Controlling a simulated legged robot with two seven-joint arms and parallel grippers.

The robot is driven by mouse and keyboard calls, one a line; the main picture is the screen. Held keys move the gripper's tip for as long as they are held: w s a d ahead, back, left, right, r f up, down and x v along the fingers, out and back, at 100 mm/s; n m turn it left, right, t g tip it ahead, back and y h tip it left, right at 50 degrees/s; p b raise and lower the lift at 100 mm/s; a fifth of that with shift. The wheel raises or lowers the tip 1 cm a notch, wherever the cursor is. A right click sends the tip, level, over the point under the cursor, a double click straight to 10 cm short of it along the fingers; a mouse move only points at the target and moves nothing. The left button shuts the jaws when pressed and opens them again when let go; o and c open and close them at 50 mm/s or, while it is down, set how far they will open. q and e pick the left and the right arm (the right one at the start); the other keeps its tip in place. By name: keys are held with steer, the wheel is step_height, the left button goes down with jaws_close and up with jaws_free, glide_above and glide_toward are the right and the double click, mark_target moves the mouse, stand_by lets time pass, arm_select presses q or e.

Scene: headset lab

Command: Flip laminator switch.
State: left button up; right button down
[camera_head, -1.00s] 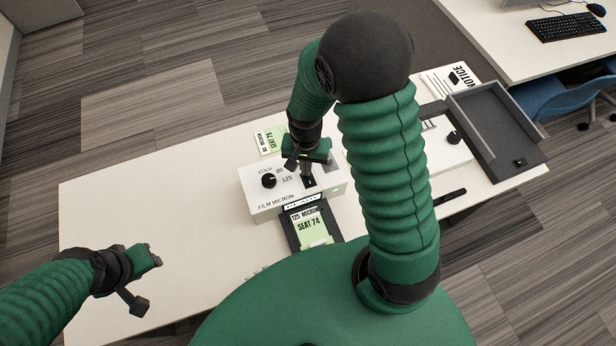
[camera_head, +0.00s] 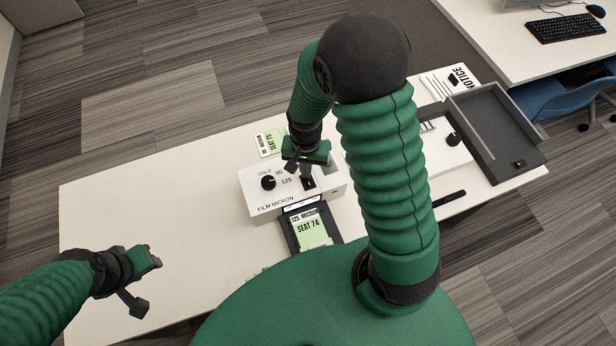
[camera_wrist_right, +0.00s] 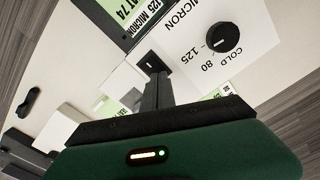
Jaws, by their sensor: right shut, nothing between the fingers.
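The white laminator (camera_head: 285,201) sits on the table, with a black dial (camera_head: 268,182) marked COLD, 80 and 125. Its black rocker switch (camera_head: 309,184) is right of the dial. The switch also shows in the right wrist view (camera_wrist_right: 150,62). My right gripper (camera_head: 307,174) is shut and empty, pointing down with its tips at the switch. In the right wrist view its fingers (camera_wrist_right: 157,88) overlap the switch's edge; I cannot tell whether they touch it. My left gripper (camera_head: 154,257) hangs at the lower left, away from the laminator; its jaw gap is unclear.
A SEAT 74 card (camera_head: 312,231) lies in a black tray in front of the laminator. A SEAT 75 card (camera_head: 270,142) lies behind. A dark grey tray (camera_head: 478,105) and a white device with a knob (camera_head: 453,139) stand right. The table's left part is clear.

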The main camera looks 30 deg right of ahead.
step_height(320, 180, up, 6)
steer(key=p, duration=0.5)
steer(key=s+a+r+n+t, duration=0.2)
steer(key=s+a+r+n, duration=0.2)
steer(key=r+n, duration=0.4)
steer(key=shift+s+a+r+n+t, duration=0.2)
steer(key=shift+r+n+t, duration=0.15)
steer(key=shift+r, duration=0.35)
steer(key=shift+s, duration=0.1)
steer(key=shift+a, duration=0.1)
